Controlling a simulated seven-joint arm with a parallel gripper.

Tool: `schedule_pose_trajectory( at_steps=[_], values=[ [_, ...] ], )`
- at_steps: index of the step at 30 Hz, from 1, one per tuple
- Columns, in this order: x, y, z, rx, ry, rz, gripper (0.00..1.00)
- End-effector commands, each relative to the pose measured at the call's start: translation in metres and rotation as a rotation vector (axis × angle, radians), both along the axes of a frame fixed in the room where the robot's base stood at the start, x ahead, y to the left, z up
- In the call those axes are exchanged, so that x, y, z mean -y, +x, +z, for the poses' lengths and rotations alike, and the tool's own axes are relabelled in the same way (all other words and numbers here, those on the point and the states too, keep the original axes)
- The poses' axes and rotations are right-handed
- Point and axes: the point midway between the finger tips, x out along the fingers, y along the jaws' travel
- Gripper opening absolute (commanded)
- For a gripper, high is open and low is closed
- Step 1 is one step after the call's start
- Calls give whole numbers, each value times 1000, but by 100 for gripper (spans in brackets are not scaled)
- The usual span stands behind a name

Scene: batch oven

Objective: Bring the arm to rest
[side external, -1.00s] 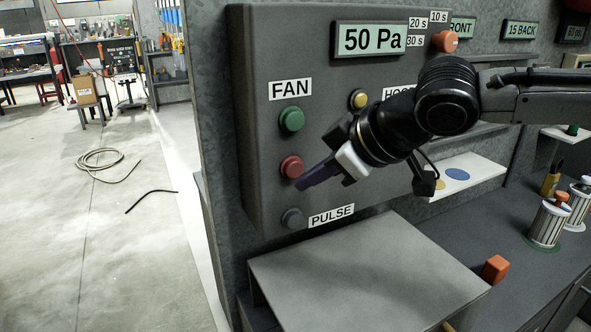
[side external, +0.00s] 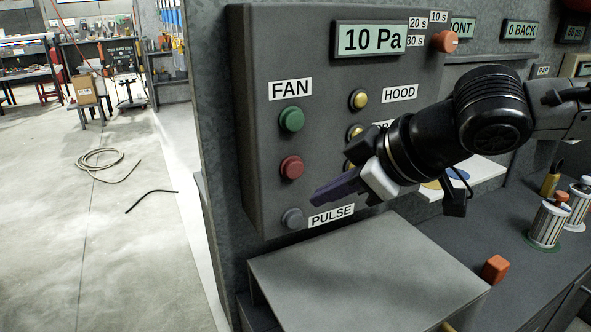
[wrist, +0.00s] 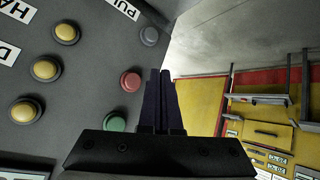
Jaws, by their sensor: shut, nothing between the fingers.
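My gripper (side external: 316,198) is shut and empty, its dark purple fingers together. It hangs in front of the panel (side external: 330,75), just right of and below the red button (side external: 291,167) and above the PULSE label (side external: 331,215). It appears apart from the buttons. In the wrist view the closed fingers (wrist: 160,80) point along the panel's edge, with the red button (wrist: 131,81) and green button (wrist: 116,122) beside them.
The pressure display (side external: 370,39) reads 10 Pa and the back display (side external: 522,30) reads 0 BACK. A grey box top (side external: 365,275) lies below my gripper. An orange block (side external: 495,269) and striped spools (side external: 548,222) stand on the counter to the right.

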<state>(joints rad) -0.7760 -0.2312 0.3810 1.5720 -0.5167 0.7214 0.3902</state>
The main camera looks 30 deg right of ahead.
Motion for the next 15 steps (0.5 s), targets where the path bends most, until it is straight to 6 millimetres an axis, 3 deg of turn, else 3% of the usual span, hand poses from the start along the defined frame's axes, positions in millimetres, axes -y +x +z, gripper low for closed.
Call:
schedule_pose_trajectory(
  at_steps=[11,14,15],
  values=[
    [4,3,0,0,0,-9,0],
    [25,12,11,18,16,-58,0],
    [40,16,19,30,27,-90,0]
  ],
)
